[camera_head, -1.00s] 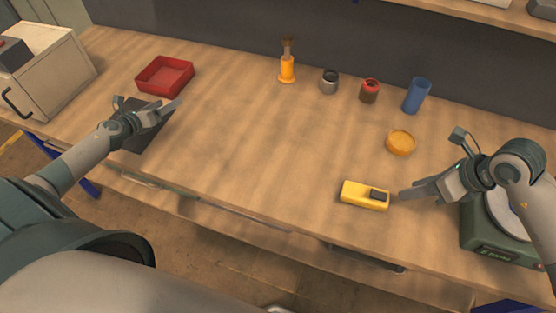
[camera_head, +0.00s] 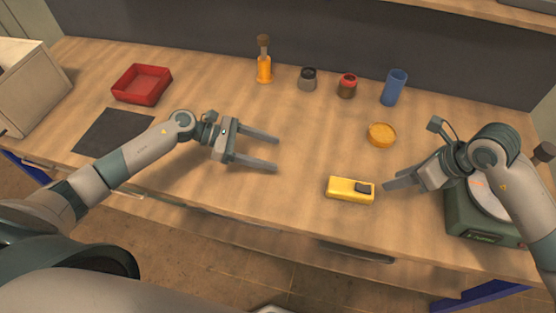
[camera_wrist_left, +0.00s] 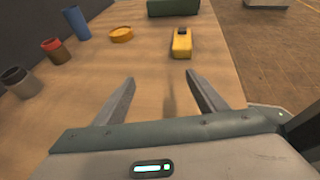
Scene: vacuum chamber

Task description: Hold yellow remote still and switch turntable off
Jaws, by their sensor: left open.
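The yellow remote (camera_head: 345,190), with a dark button block at its right end, lies on the bench near the front edge. It also shows ahead of the fingers in the left wrist view (camera_wrist_left: 181,45). My left gripper (camera_head: 278,153) is open and empty, to the left of the remote and apart from it. My right gripper (camera_head: 388,186) is just right of the remote; a gap between its fingers cannot be made out. The green turntable (camera_head: 470,222) stands at the right, partly hidden behind my right arm. Its green base also shows at the top of the left wrist view (camera_wrist_left: 172,7).
An orange round dish (camera_head: 381,134), a blue cup (camera_head: 394,88), a red-topped jar (camera_head: 347,86), a grey jar (camera_head: 308,79) and an orange bottle (camera_head: 264,69) stand along the back. A red tray (camera_head: 141,84) and dark mat (camera_head: 113,133) are left. The middle bench is clear.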

